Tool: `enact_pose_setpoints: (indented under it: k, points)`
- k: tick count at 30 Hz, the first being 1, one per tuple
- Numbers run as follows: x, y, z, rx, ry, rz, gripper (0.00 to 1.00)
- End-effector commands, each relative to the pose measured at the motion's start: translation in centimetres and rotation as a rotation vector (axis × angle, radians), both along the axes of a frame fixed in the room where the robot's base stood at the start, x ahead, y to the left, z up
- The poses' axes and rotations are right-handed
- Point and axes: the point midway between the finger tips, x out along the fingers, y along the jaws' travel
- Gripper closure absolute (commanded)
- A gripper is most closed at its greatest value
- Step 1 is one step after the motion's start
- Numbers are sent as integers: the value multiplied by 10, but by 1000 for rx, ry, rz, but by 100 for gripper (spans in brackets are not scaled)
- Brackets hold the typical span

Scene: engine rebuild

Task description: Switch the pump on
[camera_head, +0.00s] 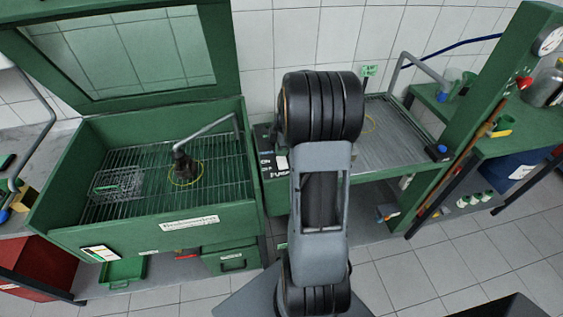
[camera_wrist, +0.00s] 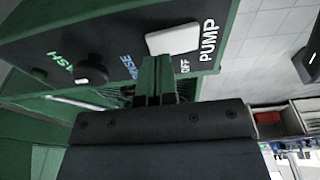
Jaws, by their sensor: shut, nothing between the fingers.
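The pump switch is a pale rocker plate (camera_wrist: 172,38) on a black control panel (camera_wrist: 115,45) in the wrist view. The words PUMP and OFF are printed beside it. My gripper (camera_wrist: 158,62) is shut and empty, its fingertips right at the lower edge of the switch plate. I cannot tell whether they touch it, or which way the rocker is tilted. In the head view part of the panel (camera_head: 268,148) shows left of my arm, which hides my gripper.
A black knob (camera_wrist: 92,68) sits on the panel near the words WASH and RINSE. In the head view, a green wash basin (camera_head: 150,235) with a raised lid stands at left. A ribbed draining tray (camera_head: 395,140) lies to the right of my arm.

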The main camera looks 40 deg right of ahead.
Motion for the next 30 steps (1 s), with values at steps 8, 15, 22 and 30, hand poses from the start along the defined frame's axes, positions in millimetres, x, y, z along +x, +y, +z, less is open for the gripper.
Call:
enact_pose_setpoints:
  k: [8,15,22,30]
  points:
    - [0,0,-5,0,0,0,100]
    - [0,0,-9,0,0,0,100]
    - [0,0,-12,0,1,0,100]
    - [0,0,-16,0,1,0,100]
